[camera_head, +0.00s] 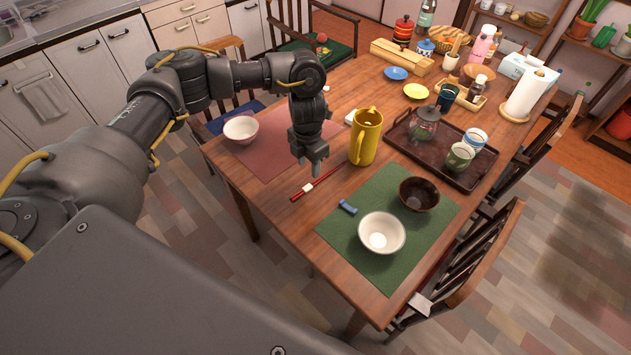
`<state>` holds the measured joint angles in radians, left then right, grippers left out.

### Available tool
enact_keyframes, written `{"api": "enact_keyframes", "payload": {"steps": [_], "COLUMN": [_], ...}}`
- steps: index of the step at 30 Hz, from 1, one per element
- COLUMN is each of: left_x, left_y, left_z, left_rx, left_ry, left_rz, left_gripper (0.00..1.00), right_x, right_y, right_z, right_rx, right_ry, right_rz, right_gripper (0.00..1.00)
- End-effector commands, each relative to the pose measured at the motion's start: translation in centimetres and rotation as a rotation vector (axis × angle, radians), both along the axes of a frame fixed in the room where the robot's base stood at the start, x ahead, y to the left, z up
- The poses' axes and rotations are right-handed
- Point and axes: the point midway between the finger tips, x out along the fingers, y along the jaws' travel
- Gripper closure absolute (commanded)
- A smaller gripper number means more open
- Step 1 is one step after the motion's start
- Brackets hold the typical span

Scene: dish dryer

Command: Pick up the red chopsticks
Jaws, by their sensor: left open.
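The red chopsticks (327,178) lie together on the wooden table between the pink placemat and the green placemat, with a white band around them near their thicker end. My left gripper (310,172) points down from above, its fingertips just above and beside the chopsticks in the picture. It is open and holds nothing. I cannot tell the exact height of the fingers over the table. My right gripper is not in view.
A tall yellow pitcher (366,137) stands close to the right of my left gripper. A white bowl (381,233), a brown bowl (419,194) and a small blue rest (347,208) sit on the green placemat (345,243). A pink bowl (241,129) stands left.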

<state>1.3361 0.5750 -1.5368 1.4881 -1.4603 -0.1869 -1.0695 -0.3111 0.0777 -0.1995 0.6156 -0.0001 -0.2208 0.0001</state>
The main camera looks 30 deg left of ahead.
Motion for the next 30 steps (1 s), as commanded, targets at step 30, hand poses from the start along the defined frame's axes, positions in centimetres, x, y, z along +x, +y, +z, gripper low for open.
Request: {"api": "enact_keyframes", "payload": {"steps": [30], "left_x": [-0.2], "left_y": [0.1], "left_z": [-8.1], "left_rx": [0.000], "left_ry": [-0.002], "left_rz": [0.005], "left_gripper": [0.57], "right_x": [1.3], "right_y": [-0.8], "right_z": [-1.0], "right_rx": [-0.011], "right_ry": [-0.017], "right_rz": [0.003], "right_gripper": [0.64]}}
